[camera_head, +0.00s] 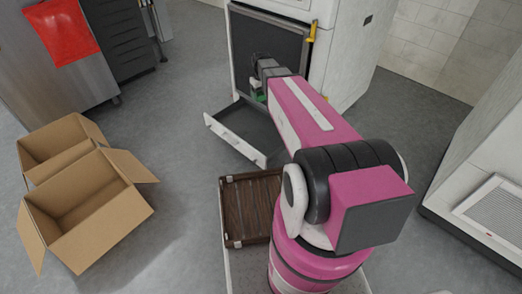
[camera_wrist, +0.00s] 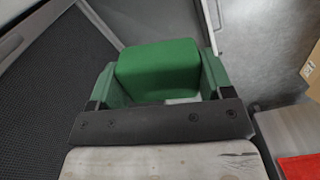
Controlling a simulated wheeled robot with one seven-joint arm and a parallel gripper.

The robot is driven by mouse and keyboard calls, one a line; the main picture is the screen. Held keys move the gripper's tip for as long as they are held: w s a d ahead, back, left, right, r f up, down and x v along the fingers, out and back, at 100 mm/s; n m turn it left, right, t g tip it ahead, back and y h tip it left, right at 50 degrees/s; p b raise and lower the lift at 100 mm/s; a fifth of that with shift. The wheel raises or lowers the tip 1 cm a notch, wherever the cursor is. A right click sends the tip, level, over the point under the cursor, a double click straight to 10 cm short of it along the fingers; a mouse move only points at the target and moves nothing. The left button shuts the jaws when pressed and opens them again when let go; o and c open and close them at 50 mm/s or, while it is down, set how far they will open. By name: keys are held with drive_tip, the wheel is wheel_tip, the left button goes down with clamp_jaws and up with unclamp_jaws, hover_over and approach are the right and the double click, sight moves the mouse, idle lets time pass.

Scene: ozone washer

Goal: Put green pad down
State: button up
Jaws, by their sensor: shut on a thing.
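The green pad (camera_wrist: 158,68) is a plain green block in the wrist view, between the two fingers of my gripper (camera_wrist: 158,80). My gripper is shut on it, with one finger at its left side and one at its right. In the head view only a small green bit (camera_head: 258,96) shows by my gripper (camera_head: 256,90), in front of the washer's dark panel and above the open drawer (camera_head: 238,140). My arm hides most of the gripper there. The pad's underside is hidden, and I cannot tell whether it touches anything below.
The washer's white side (camera_head: 350,50) is close on the right of my arm. Its dark mesh panel (camera_wrist: 45,85) fills the left of the wrist view. Open cardboard boxes (camera_head: 85,205) stand at left, near a cabinet with a red cloth (camera_head: 60,32). Grey floor between is clear.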

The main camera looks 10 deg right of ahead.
wheel_tip(320, 180, down, 14)
drive_tip(key=w+n, duration=0.2)
drive_tip(key=n, duration=0.1)
approach(261, 149)
wheel_tip(261, 149, down, 7)
drive_tip(key=shift+d+r, duration=0.1)
drive_tip(key=o, duration=0.8)
